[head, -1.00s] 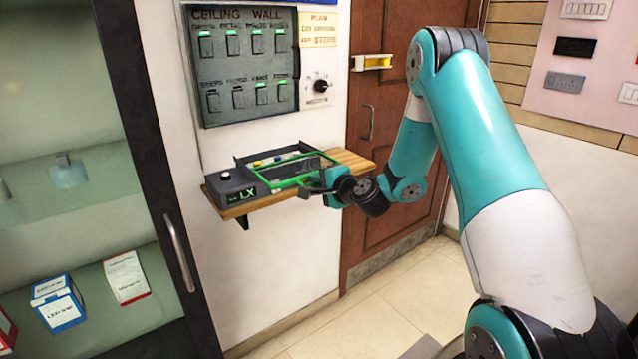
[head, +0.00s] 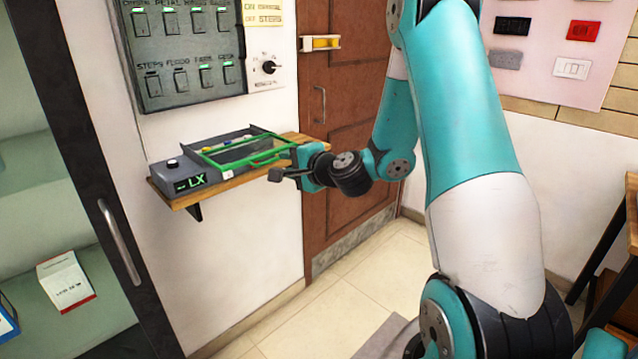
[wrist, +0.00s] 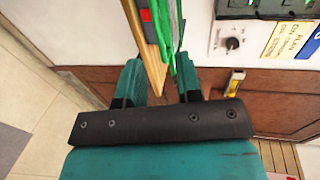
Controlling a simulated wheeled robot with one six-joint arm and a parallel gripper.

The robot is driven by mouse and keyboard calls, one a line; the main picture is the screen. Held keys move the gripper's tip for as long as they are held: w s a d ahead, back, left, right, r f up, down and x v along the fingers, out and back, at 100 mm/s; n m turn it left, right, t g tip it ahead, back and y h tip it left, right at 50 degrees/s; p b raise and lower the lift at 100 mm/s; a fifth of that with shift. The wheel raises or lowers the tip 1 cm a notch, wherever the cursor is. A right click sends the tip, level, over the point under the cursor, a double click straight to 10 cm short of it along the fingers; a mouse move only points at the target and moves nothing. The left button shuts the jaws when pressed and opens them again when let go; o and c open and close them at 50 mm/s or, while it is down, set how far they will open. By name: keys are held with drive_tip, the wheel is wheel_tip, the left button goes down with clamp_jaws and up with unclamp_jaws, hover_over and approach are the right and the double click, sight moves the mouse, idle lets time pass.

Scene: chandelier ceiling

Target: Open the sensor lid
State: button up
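The grey sensor box (head: 180,184) sits on a wooden wall shelf and shows a green "LX" readout. Its green-framed clear lid (head: 206,161) lies low over the tray part, with small coloured parts visible through it. A green handle bar runs along the lid's front edge. My gripper (head: 275,174) is just in front of the box, near the handle; I cannot tell from the head view whether they touch. In the wrist view my gripper (wrist: 158,78) has its two fingers apart. The green lid edge (wrist: 172,50) shows beyond the gap, not clamped.
The wooden shelf (head: 215,193) is narrow and its edge also shows close to the fingers in the wrist view. A switch panel (head: 185,55) hangs above. A glass cabinet door with a handle (head: 118,240) stands left, a brown door (head: 345,150) behind my arm.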

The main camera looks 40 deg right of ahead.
drive_tip(key=b+v, duration=1)
drive_tip(key=shift+s, duration=0.2)
idle(0.3)
